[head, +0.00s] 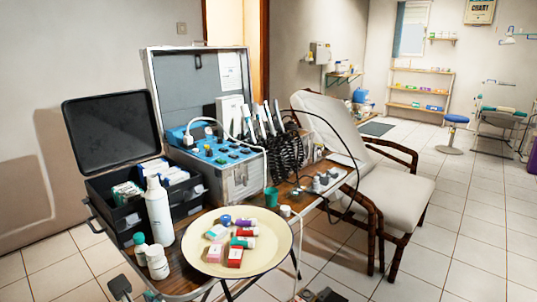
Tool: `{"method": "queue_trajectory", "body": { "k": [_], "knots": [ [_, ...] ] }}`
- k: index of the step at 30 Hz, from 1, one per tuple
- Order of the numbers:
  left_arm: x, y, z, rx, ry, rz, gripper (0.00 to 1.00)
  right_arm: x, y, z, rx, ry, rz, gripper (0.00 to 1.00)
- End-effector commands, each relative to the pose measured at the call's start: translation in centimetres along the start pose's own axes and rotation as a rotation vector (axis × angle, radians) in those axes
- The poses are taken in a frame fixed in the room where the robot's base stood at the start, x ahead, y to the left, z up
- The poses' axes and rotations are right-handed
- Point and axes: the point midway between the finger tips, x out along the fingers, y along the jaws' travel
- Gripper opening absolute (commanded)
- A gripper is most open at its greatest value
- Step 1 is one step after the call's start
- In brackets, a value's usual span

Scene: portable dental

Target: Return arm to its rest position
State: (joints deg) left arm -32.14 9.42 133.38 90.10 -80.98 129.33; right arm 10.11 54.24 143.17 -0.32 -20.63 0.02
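A round cream tray (205,268) stands in front, holding several small boxes and bottles in red, pink, white, purple and teal. Nothing is seen touching the tray's contents.
A white bottle (159,212) stands left of the tray, by an open black case (115,128). An open dental unit (240,182) with handpieces and cables stands behind. A teal cup (271,197) is close by.

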Motion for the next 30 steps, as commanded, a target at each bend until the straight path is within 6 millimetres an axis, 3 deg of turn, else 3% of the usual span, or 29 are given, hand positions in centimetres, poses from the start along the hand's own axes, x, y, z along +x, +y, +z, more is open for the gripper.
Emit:
{"method": "queue_trajectory", "body": {
  "k": [2, 8, 12, 17, 20, 22, 25, 28, 30],
  "knots": [
    [0.4, 0.2, -0.1, 0.000, 0.003, 0.011, 0.86, 0.0, 0.0, 0.0, 0.000, -0.001, 0.000, 0.61],
    [3.8, 2.5, -2.5, 0.060, 0.042, 0.130, 0.86, 0.0, 0.0, -0.1, 0.000, 0.001, 0.000, 0.61],
    [6.5, 4.0, -5.0, 0.140, 0.067, 0.202, 0.86, 0.0, 0.0, 0.0, 0.000, 0.000, 0.000, 0.61],
    [10.2, 4.4, -8.7, 0.292, 0.096, 0.201, 0.86, 0.0, 0.0, 0.0, 0.000, 0.000, 0.000, 0.61],
    [12.7, 4.1, -12.3, 0.474, 0.144, 0.138, 0.86, 0.0, 0.0, 0.0, 0.000, 0.000, 0.000, 0.61],
    [14.3, 3.7, -15.8, 0.653, 0.193, 0.055, 0.86, 0.0, 0.0, 0.0, 0.000, 0.000, 0.000, 0.61],
    [15.8, 2.9, -22.6, 1.003, 0.284, -0.154, 0.86, 0.0, 0.0, 0.0, 0.000, 0.000, 0.000, 0.61],
    [15.1, 2.0, -30.0, 1.397, 0.333, -0.470, 0.86, 0.0, 0.0, 0.0, 0.000, 0.000, 0.000, 0.61],
    [13.3, 1.6, -34.4, 1.649, 0.313, -0.720, 0.86, 0.0, 0.0, 0.0, 0.000, 0.000, 0.000, 0.61]
  ]
}}
